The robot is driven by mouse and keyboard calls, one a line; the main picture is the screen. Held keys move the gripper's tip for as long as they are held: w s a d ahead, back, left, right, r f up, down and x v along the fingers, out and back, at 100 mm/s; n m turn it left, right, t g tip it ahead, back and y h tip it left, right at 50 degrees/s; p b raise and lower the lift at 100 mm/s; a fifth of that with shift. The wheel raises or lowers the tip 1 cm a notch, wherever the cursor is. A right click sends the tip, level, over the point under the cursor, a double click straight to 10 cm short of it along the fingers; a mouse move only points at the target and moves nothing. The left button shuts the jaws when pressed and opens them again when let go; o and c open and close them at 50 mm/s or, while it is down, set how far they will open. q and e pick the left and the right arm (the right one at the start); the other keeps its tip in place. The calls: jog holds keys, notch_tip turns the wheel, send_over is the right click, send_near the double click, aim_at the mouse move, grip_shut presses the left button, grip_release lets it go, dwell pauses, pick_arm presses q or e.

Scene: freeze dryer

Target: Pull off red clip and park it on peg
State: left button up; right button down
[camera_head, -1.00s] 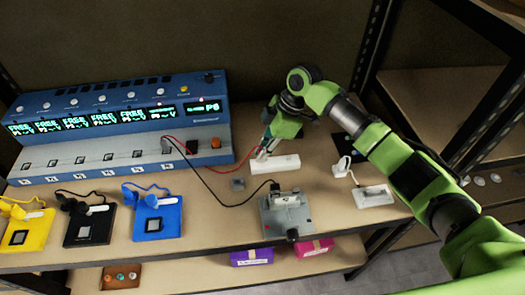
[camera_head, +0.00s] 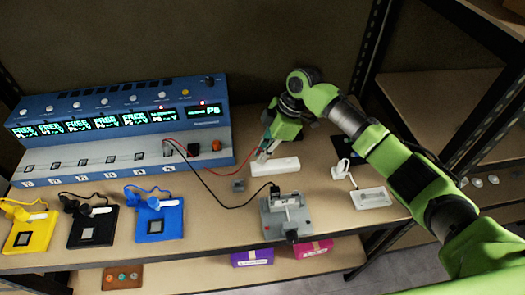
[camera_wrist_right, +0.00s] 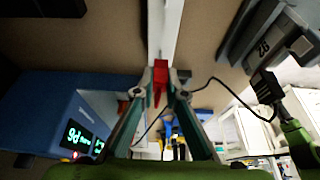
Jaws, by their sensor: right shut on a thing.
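The red clip (camera_wrist_right: 161,82) is between the fingertips of my right gripper (camera_wrist_right: 160,92) in the wrist view, and the jaws are shut on it. In the head view the same gripper (camera_head: 265,150) points down at a white bar (camera_head: 275,166) on the bench, and the clip is mostly hidden there. The white bar (camera_wrist_right: 165,30) also shows just past the clip in the wrist view; I cannot tell whether they touch. A red lead (camera_head: 212,157) runs from the blue unit towards my gripper. I cannot make out a peg clearly. My left gripper is out of view.
A blue unit (camera_head: 70,105) with displays stands at the back left. A grey device (camera_head: 287,217) with a black lead sits at the front. Yellow (camera_head: 30,231), black (camera_head: 93,227) and blue (camera_head: 158,218) pads lie front left. A white plug (camera_head: 341,169) lies right.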

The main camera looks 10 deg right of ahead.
jog(key=shift+p, duration=0.85)
dwell(1.4)
jog(key=shift+f+b, duration=0.7)
jog(key=shift+f, duration=0.45)
dwell(0.3)
jog(key=c, duration=2)
grip_release()
jog(key=shift+r, duration=0.15)
jog(key=v, duration=1.2)
